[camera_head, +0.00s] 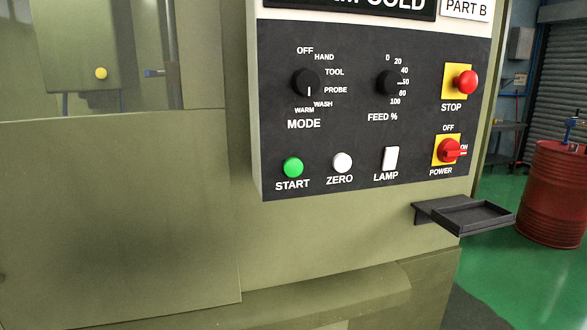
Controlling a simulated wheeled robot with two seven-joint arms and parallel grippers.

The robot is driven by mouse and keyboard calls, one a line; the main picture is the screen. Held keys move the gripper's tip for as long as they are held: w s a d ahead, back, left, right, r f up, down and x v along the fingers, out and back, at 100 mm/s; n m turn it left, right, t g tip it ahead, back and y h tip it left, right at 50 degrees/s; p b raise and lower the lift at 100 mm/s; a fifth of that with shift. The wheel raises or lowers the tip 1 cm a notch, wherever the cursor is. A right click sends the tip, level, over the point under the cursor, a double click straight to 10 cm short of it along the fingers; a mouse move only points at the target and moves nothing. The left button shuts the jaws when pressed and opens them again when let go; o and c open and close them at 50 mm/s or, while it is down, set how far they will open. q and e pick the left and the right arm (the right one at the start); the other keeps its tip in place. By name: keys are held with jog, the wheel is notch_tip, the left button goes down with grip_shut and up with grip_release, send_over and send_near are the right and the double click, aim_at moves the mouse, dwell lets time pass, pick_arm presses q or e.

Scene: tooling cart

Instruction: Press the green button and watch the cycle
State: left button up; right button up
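The green button (293,168), labelled START, sits at the lower left of the dark control panel (330,125). It is round and stands out from the panel, with nothing in front of it. Neither gripper shows in the head view. The MODE knob (306,83) is above the green button, and its white mark points down, between the WARM and WASH labels. A machine window (195,50) at the upper left shows part of the inside.
A white ZERO button (342,162) and a white LAMP switch (390,158) are right of the green button. A red STOP button (465,82) and red POWER switch (451,150) are farther right. A small dark tray (470,216) juts out below. A red barrel (553,195) stands behind.

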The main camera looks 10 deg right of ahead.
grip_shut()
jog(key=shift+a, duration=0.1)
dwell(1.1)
